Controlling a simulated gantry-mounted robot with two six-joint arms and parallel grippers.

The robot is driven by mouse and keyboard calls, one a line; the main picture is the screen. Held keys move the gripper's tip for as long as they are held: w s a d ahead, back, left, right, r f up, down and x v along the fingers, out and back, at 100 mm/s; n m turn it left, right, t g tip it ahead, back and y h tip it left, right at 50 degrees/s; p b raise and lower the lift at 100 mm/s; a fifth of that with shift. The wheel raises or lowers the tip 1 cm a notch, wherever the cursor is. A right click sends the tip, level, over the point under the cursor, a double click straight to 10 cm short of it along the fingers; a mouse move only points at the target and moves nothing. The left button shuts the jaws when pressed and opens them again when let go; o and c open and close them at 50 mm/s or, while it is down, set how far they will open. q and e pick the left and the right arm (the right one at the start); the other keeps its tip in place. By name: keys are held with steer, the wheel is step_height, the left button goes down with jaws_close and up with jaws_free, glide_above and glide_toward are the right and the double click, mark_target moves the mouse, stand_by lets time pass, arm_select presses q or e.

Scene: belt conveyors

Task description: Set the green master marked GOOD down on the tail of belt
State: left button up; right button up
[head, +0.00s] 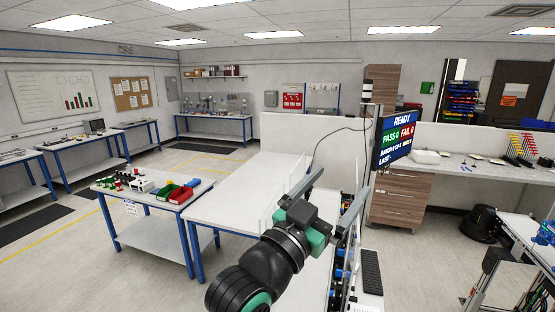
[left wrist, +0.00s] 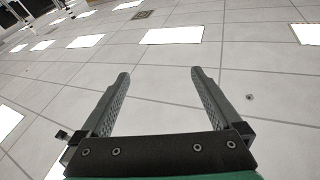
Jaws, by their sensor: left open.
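My left gripper (head: 341,182) is raised in front of the white bench, open and empty. In the left wrist view its two fingers (left wrist: 164,90) stand wide apart with only the ceiling between them. Several small green and red pieces (head: 118,182) stand at the left end of a blue-legged table. They are too small for me to read a GOOD mark or tell which is the green master. I cannot make out the belt clearly; my left arm covers part of the bench area. My right gripper is not in view.
The blue-legged table (head: 150,207) also holds a white block (head: 141,185) and green, red (head: 181,195) and blue bins. A long white bench (head: 225,205) stands beside it. A screen (head: 394,138) reads READY, PASS 0, FAIL 0. A keyboard (head: 371,271) lies right of my arm.

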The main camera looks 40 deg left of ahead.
arm_select(q)
steer(key=s+d+r+t, duration=0.1)
steer(key=s+r+t, duration=0.2)
steer(key=s+r, duration=0.3)
steer(key=s+d+r+n+t+h, duration=0.1)
steer(key=s+r, duration=0.5)
steer(key=s, duration=0.6)
steer(key=shift+s+d+t+h, duration=0.3)
steer(key=shift+d+t, duration=0.35)
steer(key=shift+t, duration=0.35)
steer(key=shift+r, duration=0.1)
step_height(320, 180, down, 60)
steer(key=b, duration=6)
